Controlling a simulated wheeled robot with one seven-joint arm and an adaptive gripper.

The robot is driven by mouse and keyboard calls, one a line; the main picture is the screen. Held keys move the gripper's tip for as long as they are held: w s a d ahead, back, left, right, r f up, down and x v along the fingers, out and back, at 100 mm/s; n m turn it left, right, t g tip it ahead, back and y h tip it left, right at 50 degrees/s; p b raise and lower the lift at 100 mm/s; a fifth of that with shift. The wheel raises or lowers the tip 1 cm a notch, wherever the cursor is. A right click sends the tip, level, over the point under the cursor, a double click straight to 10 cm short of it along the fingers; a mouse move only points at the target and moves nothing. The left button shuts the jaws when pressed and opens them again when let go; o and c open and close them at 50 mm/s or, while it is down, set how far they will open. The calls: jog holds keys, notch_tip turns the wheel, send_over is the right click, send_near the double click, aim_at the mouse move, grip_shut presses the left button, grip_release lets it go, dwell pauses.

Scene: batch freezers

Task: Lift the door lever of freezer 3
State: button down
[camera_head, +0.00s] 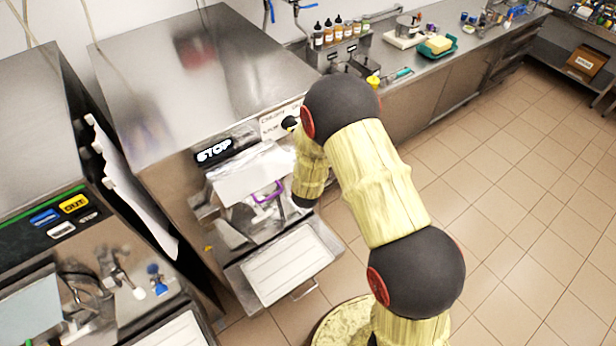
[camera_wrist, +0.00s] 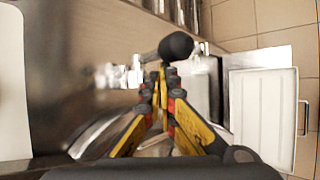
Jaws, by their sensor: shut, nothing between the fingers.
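A door lever with a black rounded knob (camera_wrist: 176,46) shows in the wrist view, just beyond my fingertips. Its rod runs left from the knob toward the blurred metal front. My gripper (camera_wrist: 162,78) has its fingers together and empty, with the tips close to the rod. I cannot tell whether they touch it. In the head view the freezer with the STOP sign (camera_head: 213,150) stands behind my arm, its metal door (camera_head: 250,175) on the front. My arm hides part of that front, and I cannot make out the gripper there. No freezer number is legible.
A white drip tray (camera_head: 290,265) juts out below the door; it also shows in the wrist view (camera_wrist: 262,115). Another freezer (camera_head: 60,225) stands at the left. A counter with bottles (camera_head: 338,31) runs along the back right. The tiled floor at right is clear.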

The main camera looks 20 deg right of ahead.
jog(key=shift+w+a+f, duration=0.1)
jog(key=shift+w+a, duration=0.05)
jog(key=shift+w, duration=0.05)
dwell(0.3)
jog(key=v, duration=1.2)
dwell(0.3)
